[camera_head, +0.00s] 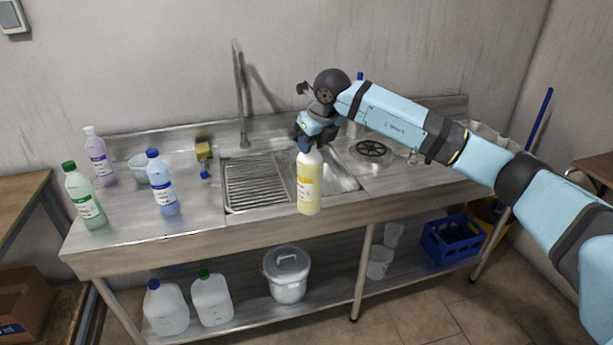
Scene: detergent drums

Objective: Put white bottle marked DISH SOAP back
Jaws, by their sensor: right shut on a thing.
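My right gripper (307,146) reaches in from the right and is shut on the top of a bottle (309,183). The bottle has a whitish shoulder, a pale yellow body and a small label whose text is too small to read. It hangs upright in front of the sink (338,178), overlapping its front edge in the view. I cannot tell how far it is from the counter. The bottle's cap is hidden by the gripper. My left gripper is not in view.
On the left of the steel counter (200,215) stand a purple bottle (99,158), a green bottle (85,200) and a blue bottle (162,187). A tall faucet (241,100) rises behind the sink. Jugs and a lidded bucket (287,278) occupy the lower shelf.

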